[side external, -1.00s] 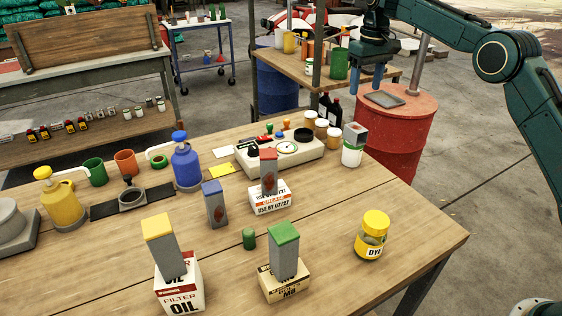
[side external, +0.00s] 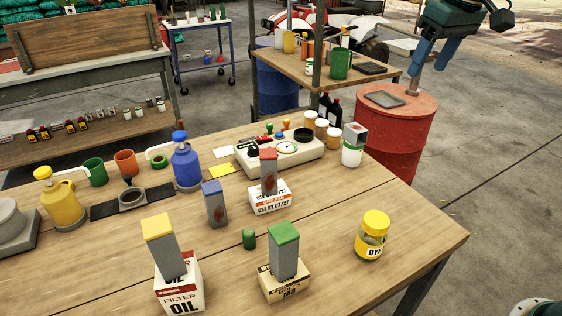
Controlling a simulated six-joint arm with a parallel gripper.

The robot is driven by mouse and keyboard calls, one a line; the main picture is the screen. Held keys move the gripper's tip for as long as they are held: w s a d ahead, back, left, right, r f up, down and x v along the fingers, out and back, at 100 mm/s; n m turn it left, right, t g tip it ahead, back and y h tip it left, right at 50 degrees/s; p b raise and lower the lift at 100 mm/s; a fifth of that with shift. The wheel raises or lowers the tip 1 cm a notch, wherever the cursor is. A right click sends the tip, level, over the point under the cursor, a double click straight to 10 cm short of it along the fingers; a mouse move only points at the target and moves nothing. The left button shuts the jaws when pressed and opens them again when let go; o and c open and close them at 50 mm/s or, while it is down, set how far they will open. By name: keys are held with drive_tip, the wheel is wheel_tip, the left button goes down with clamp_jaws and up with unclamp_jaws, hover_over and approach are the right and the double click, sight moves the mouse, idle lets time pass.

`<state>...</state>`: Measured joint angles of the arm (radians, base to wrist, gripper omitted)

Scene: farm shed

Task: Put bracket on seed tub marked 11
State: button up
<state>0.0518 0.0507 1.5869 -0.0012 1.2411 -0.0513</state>
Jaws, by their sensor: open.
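My gripper (side external: 433,68) is at the top right, above the red drum, with its two blue fingers apart and nothing between them. I cannot pick out a bracket for certain, and no mark 11 can be read on any tub. A small white tub (side external: 352,156) with a green label stands at the bench's far right corner, with a grey block (side external: 355,134) on it. Grey upright blocks with coloured tops stand nearby: yellow-topped (side external: 165,250) on an oil filter box, green-topped (side external: 284,254) and red-topped (side external: 268,172) on other boxes, and blue-topped (side external: 215,206) on the bench.
A yellow-lidded dye jar (side external: 371,238) stands near the bench's right edge. A scale-like device (side external: 280,150), a blue bottle (side external: 187,164) and a yellow pump bottle (side external: 62,204) stand farther back. The red drum (side external: 398,130) bears a flat grey tray (side external: 384,99).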

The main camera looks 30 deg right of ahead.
drive_tip(key=s+a+f+t, duration=0.1)
drive_tip(key=s+f, duration=0.3)
drive_tip(key=s, duration=0.7)
drive_tip(key=s+a+f+t, duration=0.1)
drive_tip(key=s+f, duration=0.4)
drive_tip(key=s, duration=0.7)
drive_tip(key=shift+s+f+t, duration=0.2)
drive_tip(key=shift+f+t, duration=0.05)
drive_tip(key=shift+t, duration=0.05)
